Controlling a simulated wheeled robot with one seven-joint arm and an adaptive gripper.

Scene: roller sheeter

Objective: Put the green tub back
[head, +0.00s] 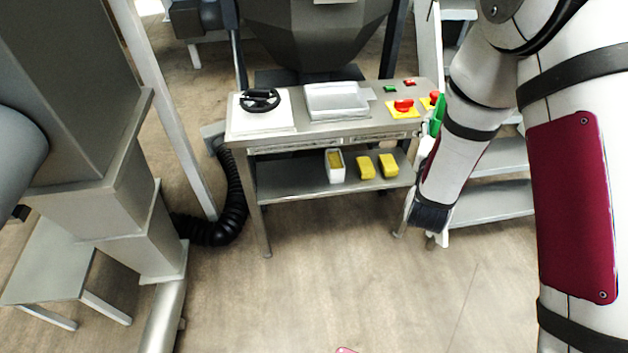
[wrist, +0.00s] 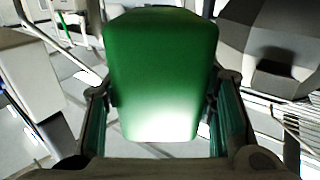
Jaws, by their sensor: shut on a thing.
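The green tub (wrist: 160,70) fills the middle of the wrist view, between the two fingers of my gripper (wrist: 160,108). The fingers are shut on its left and right sides. In the head view a green piece (head: 438,114) shows beside my arm at the right end of the steel table; it looks like the held tub, partly covered by my arm. My gripper is hidden behind my arm in the head view. The tub's far side and whatever lies directly behind it cannot be seen.
The steel table (head: 330,133) carries a black handwheel (head: 260,99), a pale tray (head: 337,101) and red knobs (head: 403,105). Its lower shelf (head: 290,180) holds a white container (head: 335,166) and two yellow blocks (head: 366,167). Grey shelves (head: 490,205) stand right.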

